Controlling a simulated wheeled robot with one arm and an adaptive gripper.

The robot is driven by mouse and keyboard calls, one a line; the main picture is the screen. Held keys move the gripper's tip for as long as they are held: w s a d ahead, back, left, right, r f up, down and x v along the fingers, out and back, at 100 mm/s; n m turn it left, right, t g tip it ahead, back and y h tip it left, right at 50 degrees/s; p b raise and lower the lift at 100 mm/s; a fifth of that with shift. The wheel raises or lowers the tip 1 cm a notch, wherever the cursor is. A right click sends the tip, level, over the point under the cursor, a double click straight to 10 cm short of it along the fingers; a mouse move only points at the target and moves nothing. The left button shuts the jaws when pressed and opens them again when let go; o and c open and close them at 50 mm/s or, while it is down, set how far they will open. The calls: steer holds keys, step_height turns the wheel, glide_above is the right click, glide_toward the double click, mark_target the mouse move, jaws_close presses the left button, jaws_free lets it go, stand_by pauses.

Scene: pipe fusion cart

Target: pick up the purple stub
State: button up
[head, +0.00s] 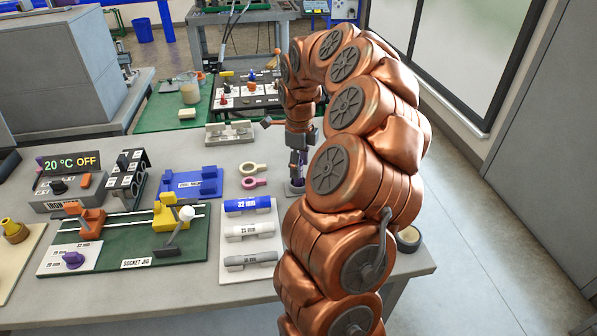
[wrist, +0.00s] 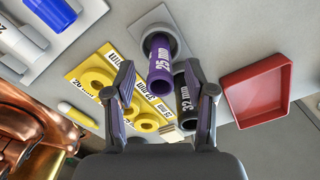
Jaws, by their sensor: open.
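The purple stub (wrist: 163,70), marked 25 mm, stands in a grey round holder (wrist: 158,38) in the wrist view. In the head view a bit of purple (head: 300,184) shows just below my gripper (head: 297,168), mostly hidden by my arm. My gripper is open and empty in the wrist view (wrist: 164,100). Its fingers are spread to the left and right of the purple stub, which shows in the gap between them. I cannot tell whether the fingertips are level with the stub.
A black 32 mm stub (wrist: 183,105) stands close to the right finger. A yellow board with rings (wrist: 98,82) lies left, and a red tray (wrist: 256,93) right. Blue, white and grey pipes (head: 248,231) lie on a plate. The socket jig (head: 135,236) is further left.

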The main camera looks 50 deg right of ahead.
steer(key=shift+f, duration=0.25)
steer(key=shift+c, duration=0.3)
steer(key=c, duration=0.9)
steer(key=shift+r, duration=0.1)
